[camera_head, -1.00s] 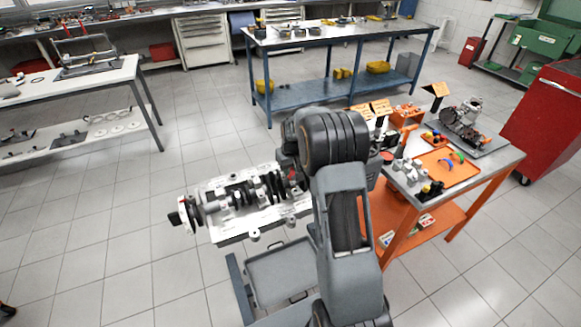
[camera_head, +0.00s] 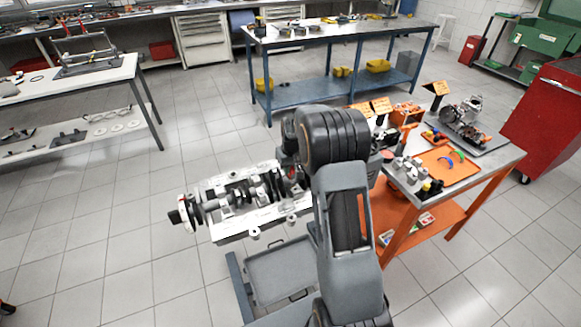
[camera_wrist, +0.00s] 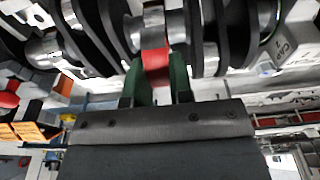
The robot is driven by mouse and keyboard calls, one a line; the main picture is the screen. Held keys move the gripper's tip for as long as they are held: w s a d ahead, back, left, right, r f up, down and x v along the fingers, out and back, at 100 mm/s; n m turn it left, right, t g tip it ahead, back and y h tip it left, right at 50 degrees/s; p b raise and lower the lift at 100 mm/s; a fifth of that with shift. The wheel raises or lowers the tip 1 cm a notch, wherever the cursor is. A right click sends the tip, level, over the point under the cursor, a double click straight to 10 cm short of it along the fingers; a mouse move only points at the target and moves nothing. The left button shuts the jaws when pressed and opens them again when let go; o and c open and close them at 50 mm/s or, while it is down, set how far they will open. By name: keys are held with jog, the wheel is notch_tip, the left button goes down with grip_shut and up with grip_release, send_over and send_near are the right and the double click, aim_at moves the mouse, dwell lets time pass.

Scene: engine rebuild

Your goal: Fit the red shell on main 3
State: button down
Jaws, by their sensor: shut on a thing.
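The red shell (camera_wrist: 155,65) is between the green fingertips of my gripper (camera_wrist: 158,78) in the wrist view. My gripper is shut on it. The shell is right at a bright journal of the crankshaft (camera_wrist: 146,28); I cannot tell whether it touches it or is seated. In the head view the engine block (camera_head: 235,238) lies with its crankshaft (camera_head: 240,196) exposed on top. My arm hides the block's right end, my gripper and the red shell there. I cannot read which main bearing this is.
An orange-framed bench (camera_head: 487,172) on the right carries an orange tray (camera_head: 432,170) with a green shell (camera_head: 459,156) and a blue shell (camera_head: 445,162). Dark crank webs (camera_wrist: 204,35) stand close on both sides of my fingers.

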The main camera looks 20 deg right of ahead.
jog(key=shift+f+b, duration=0.95)
jog(key=shift+f, duration=0.05)
dwell(3.6)
jog(key=shift+r, duration=0.3)
dwell(0.5)
jog(key=c, duration=1.2)
grip_release()
jog(key=shift+c, duration=0.2)
jog(key=shift+r+p, duration=0.35)
jog(key=shift+p, duration=0.05)
jog(key=shift+r+p, duration=0.65)
jog(key=shift+r, duration=0.45)
